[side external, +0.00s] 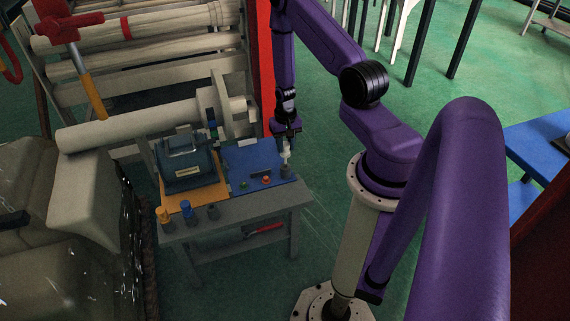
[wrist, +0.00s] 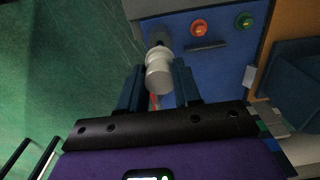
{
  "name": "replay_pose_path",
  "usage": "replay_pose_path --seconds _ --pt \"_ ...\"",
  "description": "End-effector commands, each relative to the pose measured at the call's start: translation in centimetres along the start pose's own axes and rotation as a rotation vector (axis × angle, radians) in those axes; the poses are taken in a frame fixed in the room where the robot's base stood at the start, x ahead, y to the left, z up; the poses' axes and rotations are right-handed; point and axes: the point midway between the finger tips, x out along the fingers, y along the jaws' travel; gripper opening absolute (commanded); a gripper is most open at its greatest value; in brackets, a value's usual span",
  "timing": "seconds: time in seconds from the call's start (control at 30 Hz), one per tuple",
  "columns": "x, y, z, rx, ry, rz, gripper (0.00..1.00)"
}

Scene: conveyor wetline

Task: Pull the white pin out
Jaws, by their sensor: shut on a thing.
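The white pin (side external: 286,157) stands upright at the right end of the small table, on the corner of a blue panel (side external: 244,160). Its lower end meets a dark round holder (side external: 287,171); I cannot tell how deep it sits. My gripper (side external: 287,140) comes down from above and is shut on the pin's upper part. In the wrist view the white pin (wrist: 159,75) lies between the two dark fingers of my gripper (wrist: 158,88), with its far end at the dark holder (wrist: 158,38).
A red button (side external: 266,180) and a green button (side external: 243,184) are on the blue panel. A dark blue machine (side external: 187,165) stands left on an orange plate. Orange (side external: 163,216), blue (side external: 187,209) and grey (side external: 212,212) pegs line the front edge. A large roller (side external: 135,125) lies behind.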

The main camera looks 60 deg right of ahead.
Motion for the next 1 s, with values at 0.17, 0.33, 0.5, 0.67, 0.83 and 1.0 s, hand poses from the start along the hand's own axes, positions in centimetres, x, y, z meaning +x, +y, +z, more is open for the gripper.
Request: replay_pose_path --seconds 0.17,0.33,0.5,0.67,0.83,1.0 --pt "-0.9 0.0 -0.1 0.000 0.002 -0.001 0.00" --pt "-2.1 0.0 0.0 -0.001 0.002 0.000 0.00" --pt "-3.2 0.0 -0.1 0.000 0.002 0.000 0.00" --pt "-3.9 0.0 0.0 0.000 0.000 0.000 0.00" --pt "-4.0 0.0 0.0 0.000 0.000 0.000 0.00" --pt "-4.0 0.0 0.0 0.000 0.000 0.000 0.10"
